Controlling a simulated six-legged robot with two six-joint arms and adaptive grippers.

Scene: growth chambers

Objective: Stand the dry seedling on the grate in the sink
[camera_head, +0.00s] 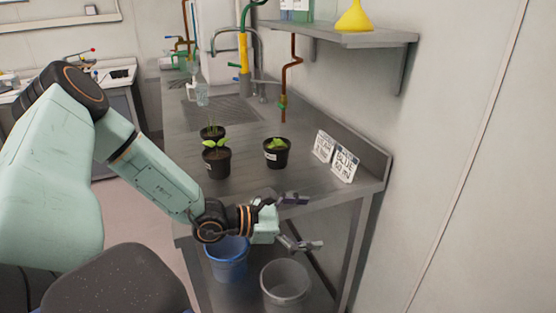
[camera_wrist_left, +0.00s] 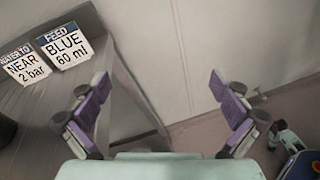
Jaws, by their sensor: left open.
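Three black pots with seedlings stand on the steel bench: a leafy one in front (camera_head: 216,163), one behind it (camera_head: 211,133) and one with low, light green leaves to the right (camera_head: 277,154). I cannot tell from the soil which is dry. The sink grate (camera_head: 232,110) lies farther back, below the tap. My left gripper (camera_head: 310,221) is open and empty, beyond the bench's front edge and apart from the pots. Its spread fingers show in the left wrist view (camera_wrist_left: 162,105) with nothing between them. My right gripper is not in view.
Two label cards, one reading "FEED BLUE 60 ml" (camera_head: 344,165) and one beside it (camera_head: 323,146), lean near the back wall. A blue bucket (camera_head: 229,262) and a grey bucket (camera_head: 286,284) stand below. A shelf (camera_head: 345,38) overhangs the bench; a clear bottle (camera_head: 202,94) is by the sink.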

